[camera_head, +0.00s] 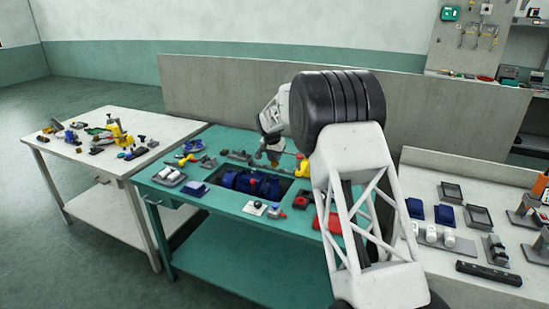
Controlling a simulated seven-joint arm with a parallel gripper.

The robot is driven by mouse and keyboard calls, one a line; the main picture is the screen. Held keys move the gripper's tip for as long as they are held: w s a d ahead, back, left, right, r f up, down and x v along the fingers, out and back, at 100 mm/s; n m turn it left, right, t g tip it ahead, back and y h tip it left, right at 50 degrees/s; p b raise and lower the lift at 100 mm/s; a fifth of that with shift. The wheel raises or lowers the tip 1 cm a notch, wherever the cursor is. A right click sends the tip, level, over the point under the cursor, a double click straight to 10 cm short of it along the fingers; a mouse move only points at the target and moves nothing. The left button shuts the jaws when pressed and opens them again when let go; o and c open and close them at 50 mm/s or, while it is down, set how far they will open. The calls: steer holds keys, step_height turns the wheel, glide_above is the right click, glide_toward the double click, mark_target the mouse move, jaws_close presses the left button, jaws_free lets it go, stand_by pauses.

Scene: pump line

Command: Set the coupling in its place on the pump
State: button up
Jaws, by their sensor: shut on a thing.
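The blue pump (240,183) lies in a dark recess in the green table. A small red part shows at its middle. My gripper (273,158) is over the back part of the green table, behind and a little right of the pump, pointing down. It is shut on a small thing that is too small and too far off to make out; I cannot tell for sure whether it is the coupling. My gripper and what it holds are apart from the pump in the picture.
The green table (165,203) holds several small parts around the recess, with a red tray (327,222) at the right, partly behind my arm. A white table (60,148) with tools stands left. A pale bench (425,272) with blue blocks and fixtures stands right.

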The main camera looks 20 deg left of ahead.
mark_target(274, 163)
steer(key=shift+f, duration=0.15)
steer(key=shift+s+x, duration=0.2)
steer(key=shift+x, duration=0.55)
steer(key=shift+s+x, duration=0.15)
steer(key=shift+x, duration=0.6)
steer(key=shift+s+x, duration=0.2)
steer(key=shift+x, duration=0.55)
steer(key=shift+f, duration=0.35)
stand_by(1.2)
steer(key=o, duration=0.9)
steer(key=shift+r, duration=0.15)
steer(key=shift+w+v, duration=0.2)
steer(key=shift+v, duration=0.7)
steer(key=shift+w+v, duration=0.25)
steer(key=shift+v, duration=0.7)
steer(key=shift+w+v, duration=0.2)
steer(key=shift+v, duration=0.7)
steer(key=shift+r, duration=0.2)
